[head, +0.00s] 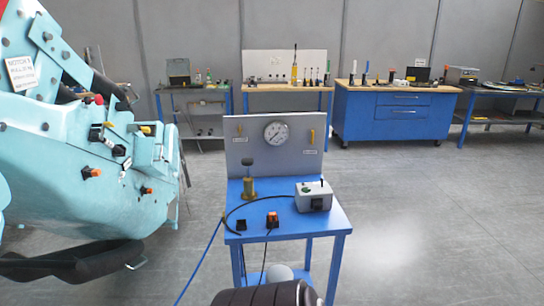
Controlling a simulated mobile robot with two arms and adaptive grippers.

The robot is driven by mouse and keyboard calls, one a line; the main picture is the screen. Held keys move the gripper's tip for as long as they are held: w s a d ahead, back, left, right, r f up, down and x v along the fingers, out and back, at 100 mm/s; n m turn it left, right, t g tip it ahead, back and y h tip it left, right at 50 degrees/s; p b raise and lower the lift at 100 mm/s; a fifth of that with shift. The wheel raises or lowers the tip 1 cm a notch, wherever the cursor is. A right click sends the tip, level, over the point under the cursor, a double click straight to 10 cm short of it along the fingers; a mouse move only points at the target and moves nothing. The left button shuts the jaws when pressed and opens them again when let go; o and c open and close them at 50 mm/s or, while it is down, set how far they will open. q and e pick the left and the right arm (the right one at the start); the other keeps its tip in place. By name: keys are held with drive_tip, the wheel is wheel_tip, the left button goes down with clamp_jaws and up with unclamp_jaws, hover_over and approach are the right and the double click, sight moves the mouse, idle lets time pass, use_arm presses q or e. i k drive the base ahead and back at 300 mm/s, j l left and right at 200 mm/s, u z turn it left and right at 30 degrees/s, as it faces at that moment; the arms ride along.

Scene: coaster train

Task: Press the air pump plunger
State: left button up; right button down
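A small pump with a brass-yellow body (249,188) stands upright on the left part of a small blue table (320,222). Its plunger has a dark round knob (248,165) that sits raised above the body on a thin rod. Nothing touches the knob. Neither of my grippers can be made out in the head view. A dark ribbed part at the bottom edge looks like part of my own body.
A panel with a pressure gauge (276,132) stands at the table's back. A grey box (314,198), an orange-topped switch (273,219) and a black hose (262,198) lie on the table. A teal coaster car (75,165) fills the left. Floor at right is clear.

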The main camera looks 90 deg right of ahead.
sight(247, 162)
drive_tip(key=z, duration=1.7)
drive_tip(key=i+l, duration=0.1)
drive_tip(key=i, duration=0.3)
drive_tip(key=i+l, duration=0.1)
drive_tip(key=i, duration=0.3)
